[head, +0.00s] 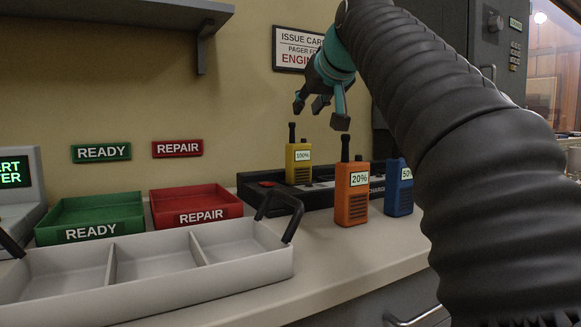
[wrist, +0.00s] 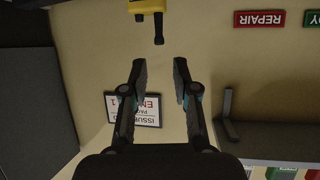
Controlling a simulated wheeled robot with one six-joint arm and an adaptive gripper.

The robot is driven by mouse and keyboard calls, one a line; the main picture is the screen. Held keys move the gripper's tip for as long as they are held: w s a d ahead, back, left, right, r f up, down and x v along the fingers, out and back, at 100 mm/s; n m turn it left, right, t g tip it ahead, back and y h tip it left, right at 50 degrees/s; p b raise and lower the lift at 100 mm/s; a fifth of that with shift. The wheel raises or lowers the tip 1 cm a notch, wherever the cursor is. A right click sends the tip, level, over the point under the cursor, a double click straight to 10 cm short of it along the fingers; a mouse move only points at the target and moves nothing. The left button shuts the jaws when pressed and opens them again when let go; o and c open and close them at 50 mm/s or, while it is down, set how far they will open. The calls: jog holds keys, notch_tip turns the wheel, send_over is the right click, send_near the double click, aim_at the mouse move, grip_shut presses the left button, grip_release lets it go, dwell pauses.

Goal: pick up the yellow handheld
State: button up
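The yellow handheld (head: 298,165) stands upright in the black charger (head: 320,193) against the wall, its screen reading 100% and its black antenna pointing up. My gripper (head: 321,112) is open and empty, above and a little right of the handheld, apart from it. In the wrist view, the scene appears upside down. There my gripper's two fingers (wrist: 160,76) are spread, and the lower part of the yellow handheld (wrist: 148,6) is cut off by the top edge, with its antenna pointing down toward the gap.
An orange handheld (head: 352,192) showing 20% and a blue one (head: 397,188) stand in front and right. A green tray (head: 92,217), a red tray (head: 196,204) and a grey divided tote (head: 150,270) with black handles lie left. A shelf (head: 120,12) juts out above.

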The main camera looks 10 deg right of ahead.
aim_at(293, 129)
jog(key=x, duration=0.6)
jog(key=shift+w+d+f, duration=0.15)
jog(key=shift+w+f, duration=0.1)
jog(key=shift+w, duration=0.1)
jog(key=shift+x, duration=2.95)
grip_shut()
